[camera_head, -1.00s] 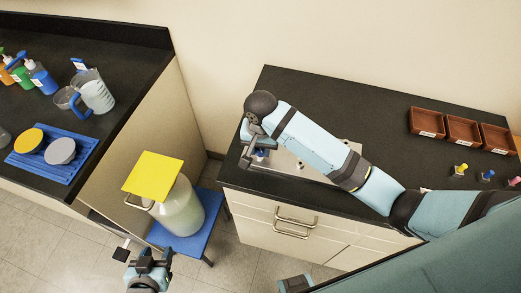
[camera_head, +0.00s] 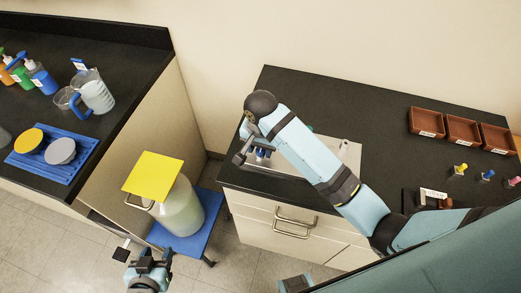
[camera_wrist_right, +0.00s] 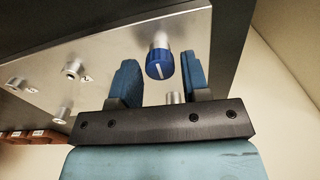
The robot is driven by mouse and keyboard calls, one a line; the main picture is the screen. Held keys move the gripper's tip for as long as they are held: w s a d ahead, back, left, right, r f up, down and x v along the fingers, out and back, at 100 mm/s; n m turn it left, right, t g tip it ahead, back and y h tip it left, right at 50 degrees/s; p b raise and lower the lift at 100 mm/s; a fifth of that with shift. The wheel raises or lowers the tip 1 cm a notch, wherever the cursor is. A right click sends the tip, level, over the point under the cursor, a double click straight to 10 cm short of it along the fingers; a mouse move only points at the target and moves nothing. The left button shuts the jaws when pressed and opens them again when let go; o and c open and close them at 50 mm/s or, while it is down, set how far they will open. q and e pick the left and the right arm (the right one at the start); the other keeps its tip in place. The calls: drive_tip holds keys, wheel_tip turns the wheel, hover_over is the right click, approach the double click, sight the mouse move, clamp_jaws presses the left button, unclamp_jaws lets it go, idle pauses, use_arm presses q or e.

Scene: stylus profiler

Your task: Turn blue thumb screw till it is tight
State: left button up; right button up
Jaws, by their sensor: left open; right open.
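In the head view my right gripper (camera_head: 259,153) is over the left part of the plate (camera_head: 350,153), and I cannot pick the screw out clearly there. My left gripper (camera_head: 148,266) is open and empty at the bottom, away from the plate.
Several other silver posts (camera_wrist_right: 72,70) stand on the plate. Brown bins (camera_head: 463,130) and coloured screws (camera_head: 487,175) are at the right of the black counter. A labelled dark box (camera_head: 432,196) lies near my right arm. A yellow-topped jug (camera_head: 182,212) stands on a blue stool.

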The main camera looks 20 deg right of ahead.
drive_tip(key=n, duration=0.9)
drive_tip(key=shift+d+n, duration=0.1)
drive_tip(key=shift+n, duration=0.2)
drive_tip(key=n, duration=0.7)
drive_tip(key=shift+n, duration=0.4)
drive_tip(key=n, duration=0.3)
drive_tip(key=shift+n, duration=0.3)
drive_tip(key=n, duration=0.3)
drive_tip(key=shift+n, duration=0.4)
drive_tip(key=n, duration=0.5)
drive_tip(key=shift+n, duration=0.4)
drive_tip(key=shift+r, duration=0.1)
